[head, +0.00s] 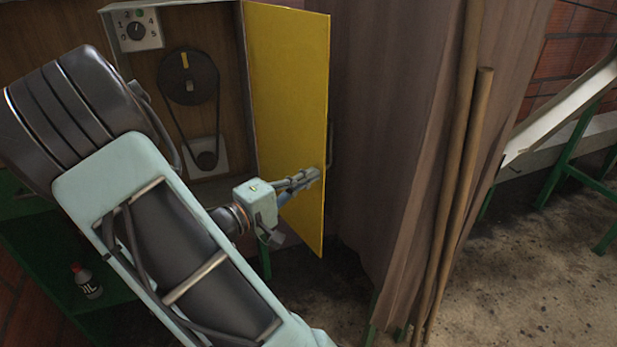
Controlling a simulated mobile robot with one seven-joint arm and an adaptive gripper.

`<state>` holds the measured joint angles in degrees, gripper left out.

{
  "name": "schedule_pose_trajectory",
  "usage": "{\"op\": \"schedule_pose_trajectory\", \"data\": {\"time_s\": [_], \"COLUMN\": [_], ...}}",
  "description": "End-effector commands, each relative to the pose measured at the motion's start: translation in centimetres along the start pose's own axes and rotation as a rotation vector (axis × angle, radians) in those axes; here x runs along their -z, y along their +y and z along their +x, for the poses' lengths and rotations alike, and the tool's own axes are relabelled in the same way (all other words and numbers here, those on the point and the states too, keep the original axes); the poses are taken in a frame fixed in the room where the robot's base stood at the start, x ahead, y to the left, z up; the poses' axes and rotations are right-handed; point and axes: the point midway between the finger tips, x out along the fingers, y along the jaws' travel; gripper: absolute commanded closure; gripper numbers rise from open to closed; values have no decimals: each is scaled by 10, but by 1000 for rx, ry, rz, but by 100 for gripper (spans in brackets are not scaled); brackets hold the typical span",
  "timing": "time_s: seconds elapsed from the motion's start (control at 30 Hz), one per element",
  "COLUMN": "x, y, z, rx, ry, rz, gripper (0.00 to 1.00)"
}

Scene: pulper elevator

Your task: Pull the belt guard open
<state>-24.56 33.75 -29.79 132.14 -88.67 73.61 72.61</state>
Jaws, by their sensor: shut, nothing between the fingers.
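The yellow belt guard (290,110) is a hinged door panel on the right side of a shallow cabinet. It stands swung out, and the cabinet's inside shows. A dark handle (331,143) sticks out past the panel's outer right edge; most of it is hidden behind the panel. My gripper (316,175) is shut and empty. Its fingertips lie in front of the panel's inner face near its free edge, below the handle's height. I cannot tell whether they touch the panel.
Inside the cabinet are a large pulley (188,77), a small pulley (206,160) with a belt, and a numbered dial (137,30). A brown curtain (385,120) and wooden poles (460,190) stand right of the guard. An oil bottle (87,282) stands on a green shelf at lower left.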

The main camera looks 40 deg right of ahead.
Motion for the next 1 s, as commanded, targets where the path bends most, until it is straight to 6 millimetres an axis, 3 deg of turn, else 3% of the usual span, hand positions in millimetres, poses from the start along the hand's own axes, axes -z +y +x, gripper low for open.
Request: {"op": "schedule_pose_trajectory", "data": {"time_s": [0.73, 1.0], "x": [1, 13], "y": [0, 0], "z": [0, -11], "rx": [0, -1], "ry": [0, -1], "rz": [0, 1], "gripper": [100, 100]}}
